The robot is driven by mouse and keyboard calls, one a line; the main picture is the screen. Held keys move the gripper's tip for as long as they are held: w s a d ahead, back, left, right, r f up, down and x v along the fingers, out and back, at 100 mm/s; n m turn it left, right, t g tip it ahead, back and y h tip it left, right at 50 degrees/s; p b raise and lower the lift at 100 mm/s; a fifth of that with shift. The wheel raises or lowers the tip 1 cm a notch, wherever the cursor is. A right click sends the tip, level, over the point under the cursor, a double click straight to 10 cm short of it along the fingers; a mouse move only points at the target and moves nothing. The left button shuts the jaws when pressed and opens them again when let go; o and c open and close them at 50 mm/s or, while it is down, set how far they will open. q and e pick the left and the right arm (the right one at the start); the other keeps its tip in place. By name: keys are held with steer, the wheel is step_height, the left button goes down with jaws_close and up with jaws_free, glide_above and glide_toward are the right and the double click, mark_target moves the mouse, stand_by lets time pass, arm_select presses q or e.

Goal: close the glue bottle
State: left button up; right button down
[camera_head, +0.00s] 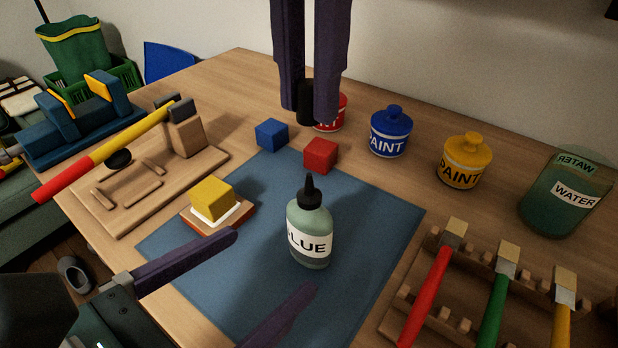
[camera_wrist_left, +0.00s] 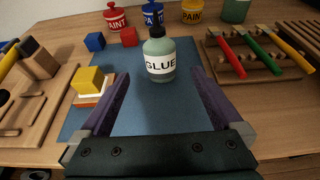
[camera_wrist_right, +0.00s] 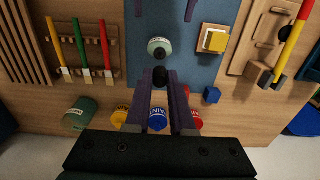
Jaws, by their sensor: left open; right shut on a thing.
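The glue bottle (camera_head: 309,230) stands upright on the blue mat (camera_head: 375,215), a green-grey bottle with a white label and a dark pointed nozzle. It also shows in the left wrist view (camera_wrist_left: 160,60) and the right wrist view (camera_wrist_right: 159,47). My right gripper (camera_head: 312,105) is shut on a small black cap (camera_head: 305,103), held above the table beyond the bottle; the cap also shows between its fingertips in the right wrist view (camera_wrist_right: 160,76). My left gripper (camera_head: 275,262) is open and empty low in front of the bottle, its fingers on either side, apart from it.
Red (camera_head: 321,155) and blue (camera_head: 272,135) cubes lie behind the bottle. A yellow block (camera_head: 212,198) sits on stacked pieces at left. Paint pots (camera_head: 390,133) and a water jar (camera_head: 565,195) stand behind. A brush rack (camera_head: 455,308) is at right, a wooden tool board (camera_head: 130,205) at left.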

mark_target(300, 236)
arm_select(q)
steer(key=x, duration=0.9)
steer(key=shift+d, duration=0.1)
jaws_close()
stand_by(0.6)
